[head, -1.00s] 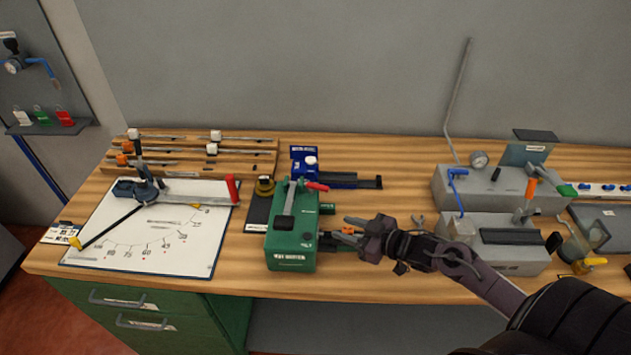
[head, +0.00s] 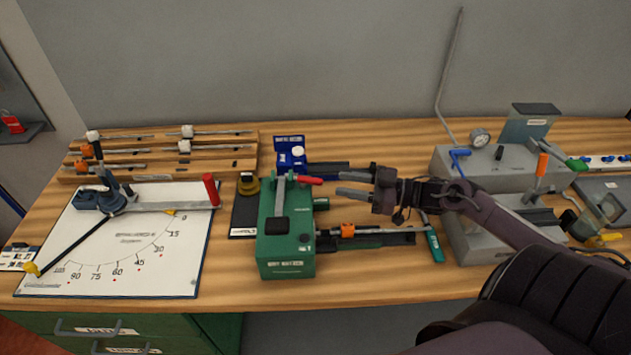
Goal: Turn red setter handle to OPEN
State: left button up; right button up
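The green setter box (head: 286,255) stands on the bench with a pale label on its front. Its red handle (head: 309,180) sticks out to the right from the top, beside a grey lever with a black end. My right gripper (head: 338,183) is just right of the red handle, its two fingers apart and pointing left toward the handle's tip. It looks open and empty, with a small gap to the handle in this view. The exact depth between them is hard to tell. My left gripper is not in view.
A rail with an orange clamp (head: 348,230) runs right from the green box. A blue device (head: 290,150) stands behind. An angle board (head: 120,255) with a red-handled arm lies left. Grey machines (head: 470,165) stand right. Bare wood lies in front of the rail.

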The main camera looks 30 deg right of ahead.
aim_at(316, 179)
jog(key=p+x, duration=0.1)
jog(key=x, duration=0.5)
jog(key=shift+w+a, duration=0.1)
jog(key=shift+w, duration=0.2)
jog(key=shift+p+x, duration=0.35)
jog(key=shift+x, duration=0.45)
jog(key=shift+f, duration=0.15)
jog(key=shift+s, duration=0.1)
jog(key=shift+c, duration=0.3)
grip_shut()
